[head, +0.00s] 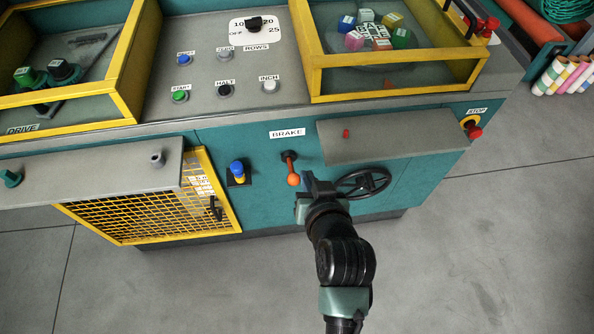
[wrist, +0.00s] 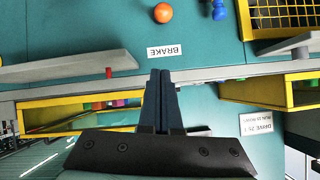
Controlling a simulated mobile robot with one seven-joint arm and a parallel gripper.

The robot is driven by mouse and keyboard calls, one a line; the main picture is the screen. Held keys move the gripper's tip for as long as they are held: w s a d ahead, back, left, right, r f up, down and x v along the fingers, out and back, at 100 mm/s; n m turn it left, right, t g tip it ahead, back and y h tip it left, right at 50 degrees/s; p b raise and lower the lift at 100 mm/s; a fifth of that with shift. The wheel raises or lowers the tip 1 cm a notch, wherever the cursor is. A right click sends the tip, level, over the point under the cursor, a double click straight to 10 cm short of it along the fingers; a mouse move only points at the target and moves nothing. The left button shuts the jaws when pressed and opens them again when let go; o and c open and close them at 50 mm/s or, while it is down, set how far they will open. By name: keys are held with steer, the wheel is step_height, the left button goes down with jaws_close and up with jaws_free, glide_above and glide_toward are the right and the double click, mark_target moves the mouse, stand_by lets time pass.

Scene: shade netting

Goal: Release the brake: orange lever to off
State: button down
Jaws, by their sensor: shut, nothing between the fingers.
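The orange lever (head: 293,180) is on the teal front panel under the BRAKE label (head: 287,133). Its round orange knob hangs down from a dark pivot in the head view. In the wrist view, which looks upside down, the orange knob (wrist: 163,13) shows at the top, beyond the BRAKE label (wrist: 164,51). My gripper (head: 308,174) is just right of the knob in the head view, and its fingertips (wrist: 160,73) appear apart from the knob in the wrist view. The fingers are shut and empty. No off mark for the lever is readable.
A blue knob (head: 237,169) sits left of the lever, beside a yellow mesh guard (head: 150,215). A black handwheel (head: 363,182) is right of my gripper. A grey shelf (head: 390,136) juts out above it. Open floor lies in front.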

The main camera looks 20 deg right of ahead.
glide_above(297, 179)
steer(key=d, duration=0.1)
steer(key=f, duration=0.5)
steer(key=shift+w, duration=0.25)
steer(key=shift+s+a+f, duration=0.1)
steer(key=shift+a+f, duration=0.05)
steer(key=shift+f, duration=0.45)
steer(key=shift+s+a+f, duration=0.1)
steer(key=shift+a+f, duration=0.05)
steer(key=shift+f, duration=0.45)
steer(key=shift+s+a+f, duration=0.2)
steer(key=shift+s+f, duration=0.05)
steer(key=shift+f, duration=0.5)
steer(key=shift+b, duration=0.3)
steer(key=shift+a+f+b, duration=0.1)
steer(key=shift+f+b, duration=0.25)
steer(key=shift+b, duration=0.25)
steer(key=shift+s+t+b, duration=0.3)
steer(key=shift+b, duration=0.25)
steer(key=shift+f, duration=0.1)
